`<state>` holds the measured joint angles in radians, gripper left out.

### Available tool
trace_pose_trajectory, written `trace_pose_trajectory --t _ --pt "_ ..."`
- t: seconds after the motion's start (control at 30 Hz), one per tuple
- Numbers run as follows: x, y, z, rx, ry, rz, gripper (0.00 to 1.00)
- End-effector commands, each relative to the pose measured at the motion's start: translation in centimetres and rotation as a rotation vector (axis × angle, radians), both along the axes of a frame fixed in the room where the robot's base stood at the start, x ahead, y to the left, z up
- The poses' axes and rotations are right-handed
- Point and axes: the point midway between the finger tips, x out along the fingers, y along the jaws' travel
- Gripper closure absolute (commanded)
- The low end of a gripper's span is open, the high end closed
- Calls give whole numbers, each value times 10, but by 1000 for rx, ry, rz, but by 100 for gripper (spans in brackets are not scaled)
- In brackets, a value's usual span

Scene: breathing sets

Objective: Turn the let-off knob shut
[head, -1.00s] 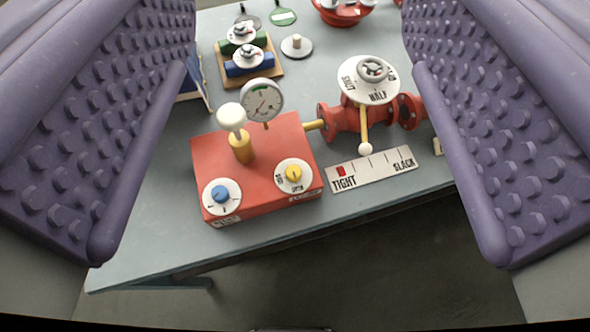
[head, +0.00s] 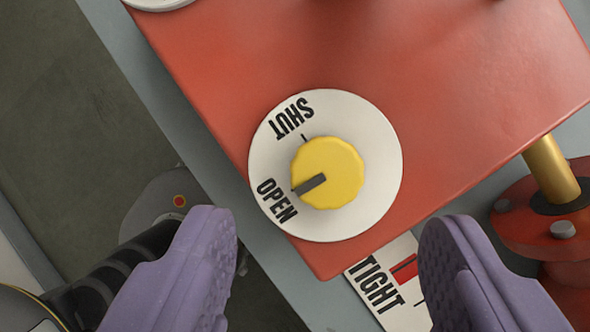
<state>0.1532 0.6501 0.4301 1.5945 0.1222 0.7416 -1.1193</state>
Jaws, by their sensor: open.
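The let-off knob (head: 328,172) is a yellow scalloped knob with a dark pointer bar. It sits on a round white dial plate (head: 375,205) marked SHUT and OPEN, and its pointer is at the OPEN mark. The plate lies on the top of a red box (head: 440,100), near its corner. My gripper (head: 330,255) is open and empty. Its two purple fingers are wide apart, one to the lower left and one to the lower right of the knob. Neither finger appears to touch it.
A white scale strip (head: 395,290) marked TIGHT, with a red marker, lies beside the box. A brass pipe (head: 551,165) leads to a red bolted flange (head: 535,215) at right. Part of another white dial shows at the top left edge. Open floor lies left beyond the table edge.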

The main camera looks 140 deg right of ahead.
Motion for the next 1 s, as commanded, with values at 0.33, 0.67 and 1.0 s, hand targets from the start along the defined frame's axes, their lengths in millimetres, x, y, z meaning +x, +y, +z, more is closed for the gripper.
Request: trace_pose_trajectory --t 0.33,0.67,1.0 --pt "7 18 -49 -1 0 -2 37" --pt "8 19 -52 -2 -2 -3 41" --pt "8 19 -52 -2 -2 -5 93"
